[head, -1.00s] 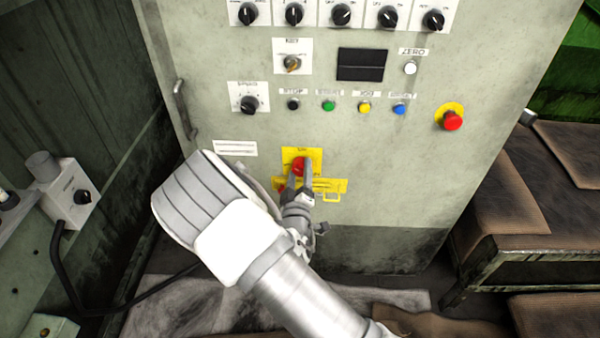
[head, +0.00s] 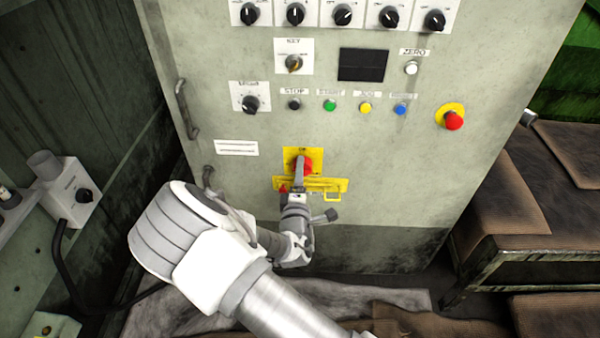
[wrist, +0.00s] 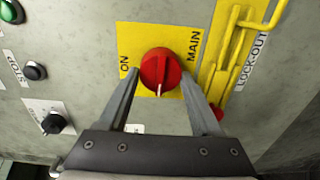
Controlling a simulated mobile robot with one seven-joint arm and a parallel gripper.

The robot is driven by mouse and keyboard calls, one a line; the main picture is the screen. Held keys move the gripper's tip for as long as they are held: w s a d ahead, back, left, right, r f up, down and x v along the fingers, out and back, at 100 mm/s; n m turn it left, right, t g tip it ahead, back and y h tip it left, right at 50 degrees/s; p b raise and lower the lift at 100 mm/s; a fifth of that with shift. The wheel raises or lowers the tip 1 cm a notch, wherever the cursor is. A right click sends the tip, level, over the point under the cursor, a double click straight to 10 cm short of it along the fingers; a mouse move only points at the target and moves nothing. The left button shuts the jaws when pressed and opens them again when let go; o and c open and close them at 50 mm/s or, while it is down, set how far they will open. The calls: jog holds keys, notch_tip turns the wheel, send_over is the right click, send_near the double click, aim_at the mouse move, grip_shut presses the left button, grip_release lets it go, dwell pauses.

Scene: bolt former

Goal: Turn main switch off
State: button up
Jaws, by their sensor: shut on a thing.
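The main switch is a round red knob (head: 308,167) on a yellow plate, low on the front of the grey cabinet. In the wrist view the red knob (wrist: 160,70) has a white mark pointing down in the picture, with "ON" printed to its left and "MAIN" to its right. My gripper (head: 300,160) reaches up to the knob from below. In the wrist view my gripper (wrist: 160,78) has one finger on each side of the knob, shut on it. In the head view a finger covers part of the knob.
A yellow lock-out bar (head: 325,185) sits just below the switch. A red emergency button (head: 453,120) is up to the right. Dials and small buttons fill the panel above. A metal handle (head: 186,110) is on the left edge, and a bench (head: 505,205) stands at right.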

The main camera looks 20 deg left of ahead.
dwell(0.5)
jog(key=o, duration=1.4)
jog(key=shift+c, duration=0.2)
jog(key=p+v, duration=0.3)
jog(key=v, duration=1.4)
jog(key=shift+s, duration=0.25)
jog(key=shift+a, duration=0.1)
